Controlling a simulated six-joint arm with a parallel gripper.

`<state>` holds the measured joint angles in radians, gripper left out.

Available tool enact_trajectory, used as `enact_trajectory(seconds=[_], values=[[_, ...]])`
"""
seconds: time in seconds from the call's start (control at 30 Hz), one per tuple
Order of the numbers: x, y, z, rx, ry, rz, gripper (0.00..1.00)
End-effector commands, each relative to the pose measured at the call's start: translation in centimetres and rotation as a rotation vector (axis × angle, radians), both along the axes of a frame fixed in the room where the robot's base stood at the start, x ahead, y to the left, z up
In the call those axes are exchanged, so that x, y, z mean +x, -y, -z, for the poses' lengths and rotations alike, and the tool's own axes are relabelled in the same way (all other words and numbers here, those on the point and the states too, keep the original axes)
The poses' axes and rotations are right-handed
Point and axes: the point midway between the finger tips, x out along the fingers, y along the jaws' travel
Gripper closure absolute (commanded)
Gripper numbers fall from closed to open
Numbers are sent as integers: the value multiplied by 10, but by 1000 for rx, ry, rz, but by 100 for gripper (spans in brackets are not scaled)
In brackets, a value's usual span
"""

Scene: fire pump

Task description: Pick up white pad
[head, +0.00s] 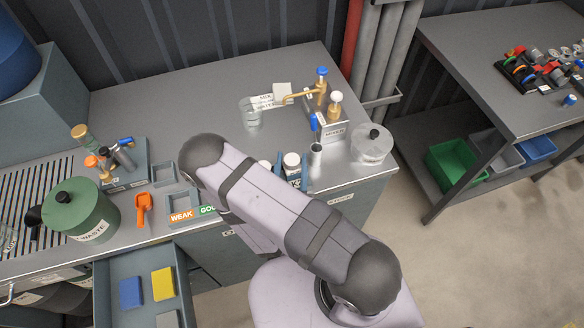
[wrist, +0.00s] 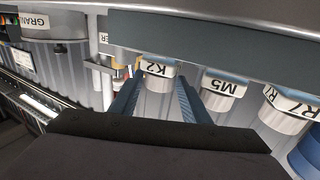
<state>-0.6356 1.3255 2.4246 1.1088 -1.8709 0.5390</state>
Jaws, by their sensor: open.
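I cannot make out with certainty which thing is the white pad. A pale square piece (head: 282,90) is by the brass spout at the back of the bench. In the open drawer (head: 101,290) lie a blue pad (head: 130,291), a yellow pad (head: 163,284) and a grey pad (head: 167,319) cut by the picture's bottom edge. My gripper (wrist: 157,97) shows in the wrist view with two blue fingers apart and nothing held between them. A bottle marked K2 (wrist: 159,69) appears beyond the fingers.
Bottles marked M5 (wrist: 218,90) and R7 (wrist: 285,108) are right of K2 in the wrist view. A green waste pot (head: 80,212), an orange scoop (head: 144,208) and a clear lidded jar (head: 371,146) stand on the bench. The bench's back middle is fairly clear.

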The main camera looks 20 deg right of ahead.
Motion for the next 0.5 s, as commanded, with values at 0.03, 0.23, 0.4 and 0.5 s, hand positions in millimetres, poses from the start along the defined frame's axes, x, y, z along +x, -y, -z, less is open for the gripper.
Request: enact_trajectory(seconds=[0.03, 0.23, 0.4, 0.5], values=[[1, 1, 0, 1, 0, 1, 57], [10, 5, 0, 1, 0, 6, 57], [23, 11, -1, 0, 2, 7, 57], [31, 14, -1, 1, 2, 6, 57]])
